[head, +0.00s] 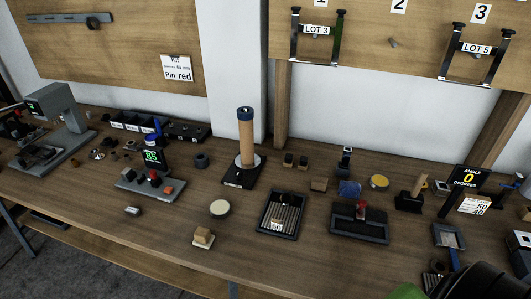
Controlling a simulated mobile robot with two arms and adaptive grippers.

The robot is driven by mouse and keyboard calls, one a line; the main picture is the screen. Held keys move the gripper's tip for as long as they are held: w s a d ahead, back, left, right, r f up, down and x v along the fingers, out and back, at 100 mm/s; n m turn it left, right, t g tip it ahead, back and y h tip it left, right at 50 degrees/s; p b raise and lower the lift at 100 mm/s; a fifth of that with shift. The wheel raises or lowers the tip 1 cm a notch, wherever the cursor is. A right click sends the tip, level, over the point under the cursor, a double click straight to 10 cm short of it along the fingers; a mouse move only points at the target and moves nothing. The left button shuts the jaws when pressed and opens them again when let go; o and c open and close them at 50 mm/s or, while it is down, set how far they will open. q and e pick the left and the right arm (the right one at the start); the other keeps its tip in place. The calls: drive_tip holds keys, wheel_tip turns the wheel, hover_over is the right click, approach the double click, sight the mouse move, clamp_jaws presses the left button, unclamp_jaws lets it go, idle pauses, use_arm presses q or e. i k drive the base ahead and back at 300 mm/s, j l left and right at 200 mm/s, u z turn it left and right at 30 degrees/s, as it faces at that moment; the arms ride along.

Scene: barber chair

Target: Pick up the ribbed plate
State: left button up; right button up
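A dark square plate with parallel ribs (279,215) lies on the wooden workbench near the middle of the head view. It looks like the ribbed plate. A small pale tag with a number sits on its lower part. Nothing covers it from above. Neither of my grippers can be made out in this view. A dark rounded shape with a green part fills the bottom right corner, and I cannot tell what it is.
A wooden cylinder on a dark base (246,140) stands behind the plate. A dark tray with a red-topped piece (360,222) is to its right. A round pale disc (220,208) and a small wooden block (203,236) are to its left.

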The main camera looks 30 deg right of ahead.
sight(281, 217)
drive_tip(key=i+l+z, duration=0.1)
drive_tip(key=z, duration=0.95)
drive_tip(key=i+l, duration=0.05)
